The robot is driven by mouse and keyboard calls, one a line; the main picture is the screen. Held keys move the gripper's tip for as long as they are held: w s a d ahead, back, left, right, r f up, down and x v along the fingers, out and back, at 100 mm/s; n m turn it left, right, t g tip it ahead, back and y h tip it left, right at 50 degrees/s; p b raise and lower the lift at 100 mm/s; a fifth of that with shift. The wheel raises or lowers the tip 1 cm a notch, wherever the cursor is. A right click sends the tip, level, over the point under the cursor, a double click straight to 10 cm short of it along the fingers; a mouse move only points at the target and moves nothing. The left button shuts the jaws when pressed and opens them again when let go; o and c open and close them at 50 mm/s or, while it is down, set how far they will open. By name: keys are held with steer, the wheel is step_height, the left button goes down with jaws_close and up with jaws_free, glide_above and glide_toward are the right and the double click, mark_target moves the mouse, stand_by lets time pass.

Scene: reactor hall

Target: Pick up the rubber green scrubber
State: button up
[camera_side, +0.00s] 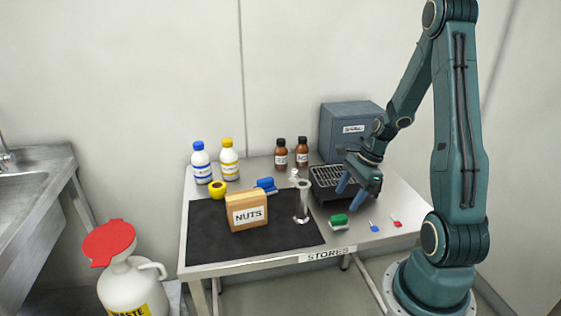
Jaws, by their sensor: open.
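The green scrubber (339,221) lies on the metal table, just right of the black mat's front right corner. It has a green top and a pale underside. My gripper (348,192) is above the table, over the front of the black rack, a little above and behind the scrubber in the picture. Its blue fingers point down and to the left. It is open, with nothing seen between the fingers, and apart from the scrubber.
A box labelled NUTS (247,212) and a blue scrubber (266,185) are on the black mat (210,240). A black rack (322,181) and grey box (343,125) stand behind. Small blue (374,226) and red (396,221) items lie right.

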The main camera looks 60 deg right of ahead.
mark_target(339, 216)
steer(key=shift+s+d+f+m, duration=0.3)
steer(key=shift+d+f+m, duration=0.1)
steer(key=shift+f+m, duration=0.25)
steer(key=shift+f, duration=0.15)
steer(key=shift+w+a+f, duration=0.2)
steer(key=shift+f, duration=0.3)
steer(key=shift+x, duration=3.1)
steer(key=c, duration=1)
steer(key=shift+r, duration=0.25)
steer(key=shift+c, duration=0.4)
